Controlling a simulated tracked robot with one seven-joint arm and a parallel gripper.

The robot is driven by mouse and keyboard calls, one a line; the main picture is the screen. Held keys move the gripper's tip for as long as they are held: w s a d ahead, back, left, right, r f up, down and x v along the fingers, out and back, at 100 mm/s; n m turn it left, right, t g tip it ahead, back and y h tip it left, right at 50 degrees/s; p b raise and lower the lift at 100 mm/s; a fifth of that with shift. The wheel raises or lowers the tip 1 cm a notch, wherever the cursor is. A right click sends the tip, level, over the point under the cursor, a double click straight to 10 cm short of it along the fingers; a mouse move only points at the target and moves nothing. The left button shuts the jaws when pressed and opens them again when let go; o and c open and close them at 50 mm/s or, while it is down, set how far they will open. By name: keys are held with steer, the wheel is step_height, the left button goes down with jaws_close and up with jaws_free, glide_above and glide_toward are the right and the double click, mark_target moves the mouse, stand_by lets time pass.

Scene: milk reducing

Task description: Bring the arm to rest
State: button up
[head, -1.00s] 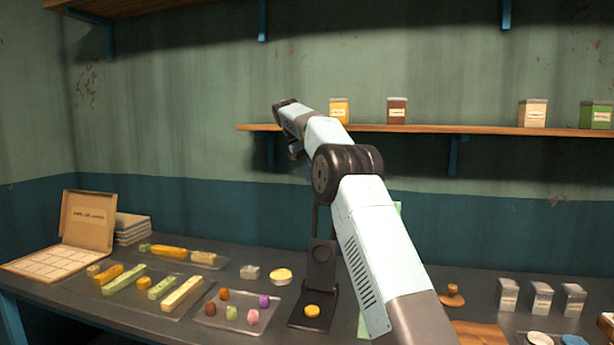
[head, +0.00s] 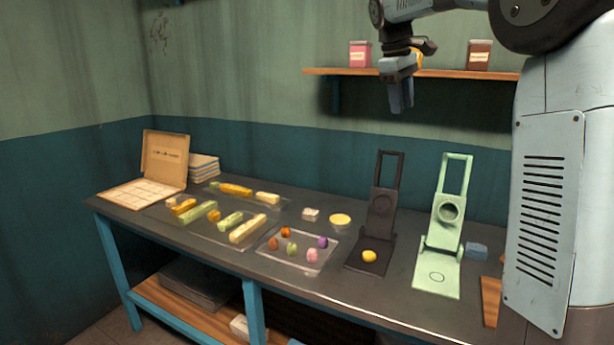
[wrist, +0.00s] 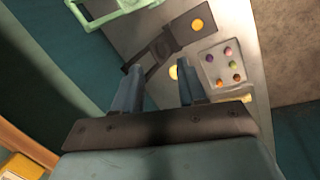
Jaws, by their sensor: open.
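My gripper (head: 402,95) hangs in the air at the upper right in the head view, pointing down, above the table and in front of the wall shelf. In the wrist view my gripper (wrist: 157,92) shows two blue fingers spread apart with nothing between them up close. The table with its trays and presses lies well beyond the fingertips. Part of my arm fills the right side of the head view.
A black press (head: 380,215) with a yellow piece and a green press (head: 445,225) stand upright on the dark table (head: 330,295). A tray (head: 290,262) holds several coloured balls. An open box (head: 165,160) stands at left. Jars, one pink (head: 360,55), line the shelf (head: 330,72).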

steer(key=s+f+m+t+y, duration=0.1)
steer(key=s+f+m, duration=0.15)
steer(key=s, duration=0.75)
steer(key=s+f+m+t+y, duration=0.1)
steer(key=s+f+m, duration=0.15)
steer(key=s, duration=0.75)
steer(key=s+f+m+t, duration=0.2)
steer(key=s+f+m, duration=0.1)
steer(key=s+f, duration=0.9)
steer(key=shift+s+f+y, duration=0.2)
steer(key=shift+s+y, duration=0.2)
steer(key=shift+s, duration=0.6)
steer(key=shift+d, duration=0.15)
